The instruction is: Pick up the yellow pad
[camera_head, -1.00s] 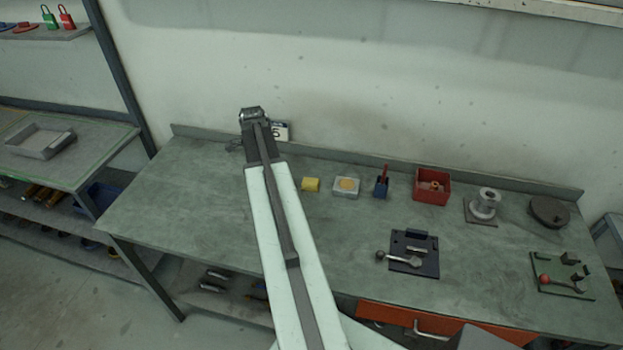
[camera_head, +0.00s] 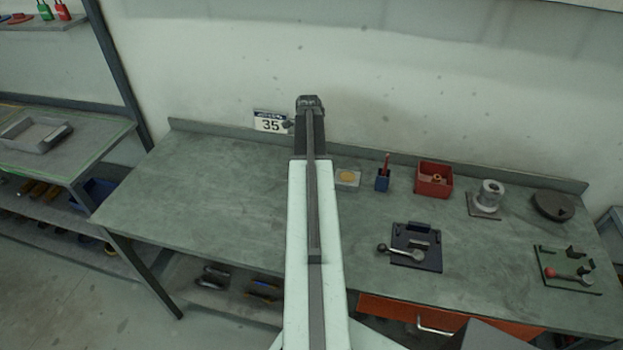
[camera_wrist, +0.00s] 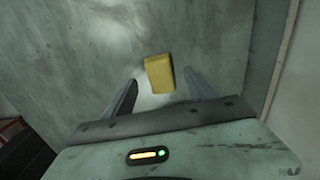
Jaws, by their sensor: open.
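The yellow pad (camera_wrist: 159,72) is a small block lying on the grey-green workbench (camera_head: 190,205). In the wrist view it shows between and slightly beyond the tips of my gripper (camera_wrist: 161,80). The two fingers are spread wide, one on each side of it, with nothing held. I cannot tell how high the fingers are above the bench. In the head view my arm hides the pad, and the end of the arm (camera_head: 310,103) shows near the back wall; the fingers cannot be made out there.
Right of my arm stand a pale box with a yellow disc (camera_head: 347,177), a blue holder (camera_head: 383,182), a red bin (camera_head: 434,180), a metal spool (camera_head: 489,193) and a dark plate with a lever (camera_head: 415,257). The bench's left side is clear.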

